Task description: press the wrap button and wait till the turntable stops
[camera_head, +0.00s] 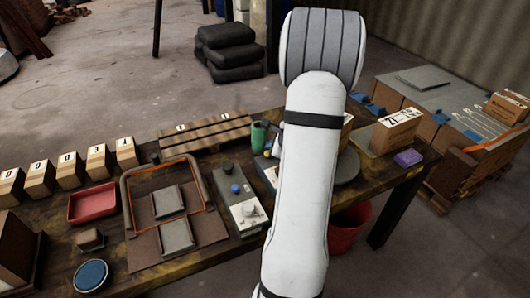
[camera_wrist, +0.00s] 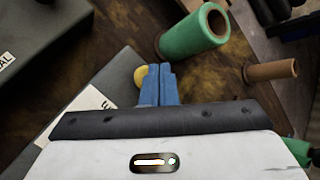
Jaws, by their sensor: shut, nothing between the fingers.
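My gripper (camera_wrist: 157,85) is shut and empty, its blue fingertips together. In the wrist view a round yellow button (camera_wrist: 139,77) shows just left of the fingertips, on a grey box (camera_wrist: 112,78) with a white label. The fingers partly cover it, and I cannot tell whether they touch it or whether it is pressed. In the head view my arm hides the gripper and most of the button's surroundings. A grey round disc, apparently the turntable (camera_head: 347,170), shows partly to the right of my arm. A carton (camera_head: 346,131) shows behind the arm; I cannot tell whether the turntable turns.
A green roll (camera_wrist: 195,33) and a brown roll (camera_wrist: 271,70) stand near the fingers. On the bench are a grey panel with knobs (camera_head: 240,197), a large carton (camera_head: 395,131), a purple block (camera_head: 408,158) and a red tray (camera_head: 92,204). A red bin (camera_head: 350,228) stands below.

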